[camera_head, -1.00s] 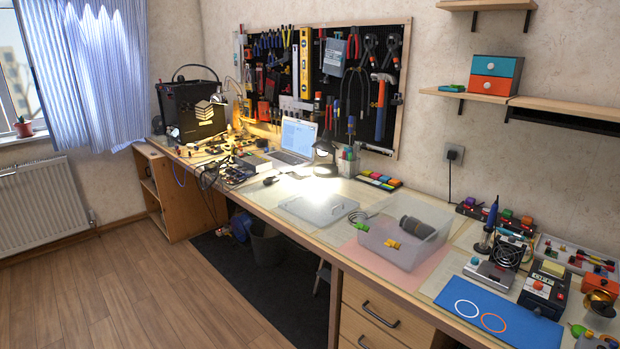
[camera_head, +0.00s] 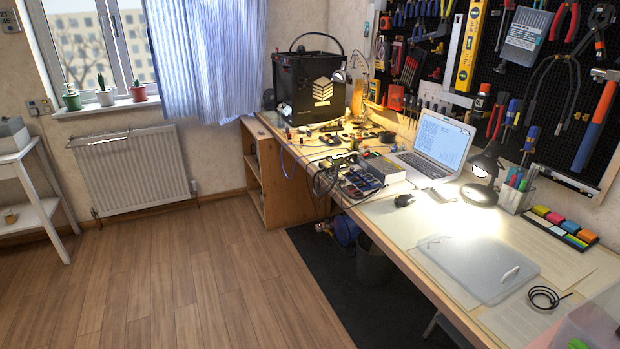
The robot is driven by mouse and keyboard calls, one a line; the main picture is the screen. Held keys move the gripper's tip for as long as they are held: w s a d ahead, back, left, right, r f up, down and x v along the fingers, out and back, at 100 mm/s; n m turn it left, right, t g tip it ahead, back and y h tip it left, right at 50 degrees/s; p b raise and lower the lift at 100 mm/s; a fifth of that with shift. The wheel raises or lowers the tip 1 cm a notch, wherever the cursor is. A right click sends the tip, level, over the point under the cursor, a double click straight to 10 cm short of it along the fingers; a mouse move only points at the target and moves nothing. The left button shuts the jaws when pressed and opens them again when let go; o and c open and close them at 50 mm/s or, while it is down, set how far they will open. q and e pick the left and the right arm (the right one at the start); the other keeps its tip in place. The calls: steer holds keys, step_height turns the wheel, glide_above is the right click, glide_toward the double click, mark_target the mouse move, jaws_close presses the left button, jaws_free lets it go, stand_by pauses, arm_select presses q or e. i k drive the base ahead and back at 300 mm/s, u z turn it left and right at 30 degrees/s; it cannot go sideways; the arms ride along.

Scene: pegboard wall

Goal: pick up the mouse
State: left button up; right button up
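A small black computer mouse (camera_head: 404,200) lies on the workbench, near its front edge. It is left of the black desk lamp (camera_head: 483,175) and in front of the open laptop (camera_head: 437,143). Neither of my grippers shows in the view.
The bench (camera_head: 395,240) runs along the wall. Electronics and cables (camera_head: 345,180) crowd the area left of the mouse. A translucent lid (camera_head: 478,268) lies to its right. The wooden floor (camera_head: 200,290) in front is clear, with a dark mat (camera_head: 335,270) under the bench.

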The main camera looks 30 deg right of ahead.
mark_target(405, 200)
steer(key=u, duration=0.05)
steer(key=i, duration=2)
steer(key=z, duration=0.5)
